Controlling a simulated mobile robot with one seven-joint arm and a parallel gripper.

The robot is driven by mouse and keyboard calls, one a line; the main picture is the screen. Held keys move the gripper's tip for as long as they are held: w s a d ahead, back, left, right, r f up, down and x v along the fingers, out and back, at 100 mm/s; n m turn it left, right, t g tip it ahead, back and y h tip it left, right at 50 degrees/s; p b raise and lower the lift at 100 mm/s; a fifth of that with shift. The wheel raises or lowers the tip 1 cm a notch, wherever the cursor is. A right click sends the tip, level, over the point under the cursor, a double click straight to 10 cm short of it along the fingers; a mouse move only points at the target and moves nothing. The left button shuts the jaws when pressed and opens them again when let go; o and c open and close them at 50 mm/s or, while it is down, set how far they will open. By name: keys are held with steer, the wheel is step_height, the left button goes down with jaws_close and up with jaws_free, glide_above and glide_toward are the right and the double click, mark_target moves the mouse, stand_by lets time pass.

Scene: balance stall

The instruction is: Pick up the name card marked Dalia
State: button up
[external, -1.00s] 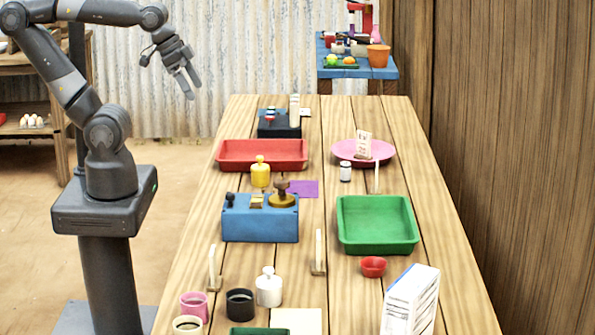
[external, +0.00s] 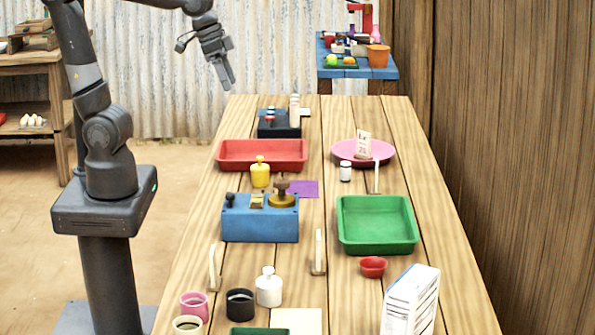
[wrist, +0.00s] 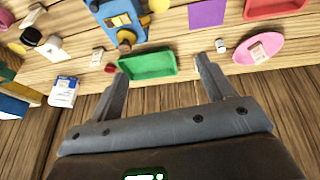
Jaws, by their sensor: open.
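I cannot read the name Dalia on any card. Thin upright cards on small stands, seen nearly edge-on in the external view, are at front left (external: 213,268), front middle (external: 318,252), beside the green tray (external: 377,178) and at the back (external: 295,108). Another small marked card (external: 364,146) stands on the pink plate (external: 345,152); it also shows in the wrist view (wrist: 259,53). A pale upright card (wrist: 97,57) shows left of the green tray in the wrist view. My gripper (external: 228,86) is open and empty, above the table's far left end, apart from every card.
The table carries a red tray (external: 262,154), a green tray (external: 378,222), a blue box with knobs (external: 260,225), a yellow bottle (external: 260,174), a white bottle (external: 269,288), cups and a white box (external: 411,300). A wooden wall (external: 510,120) borders the right side.

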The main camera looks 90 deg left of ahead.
steer(key=w+d+f+g, duration=0.1)
steer(key=w+d+g, duration=0.1)
steer(key=w+d, duration=0.65)
steer(key=g+y, duration=0.1)
steer(key=g, duration=0.1)
glide_above(318, 236)
step_height(318, 236, down, 20)
steer(key=shift+a+r, duration=0.15)
steer(key=shift+r, duration=0.1)
steer(key=shift+f, duration=0.35)
step_height(318, 236, down, 5)
steer(key=shift+r, duration=0.15)
steer(key=f, duration=0.5)
steer(key=shift+w+a+f, duration=0.1)
steer(key=shift+a+f, duration=0.2)
steer(key=c, duration=1.1)
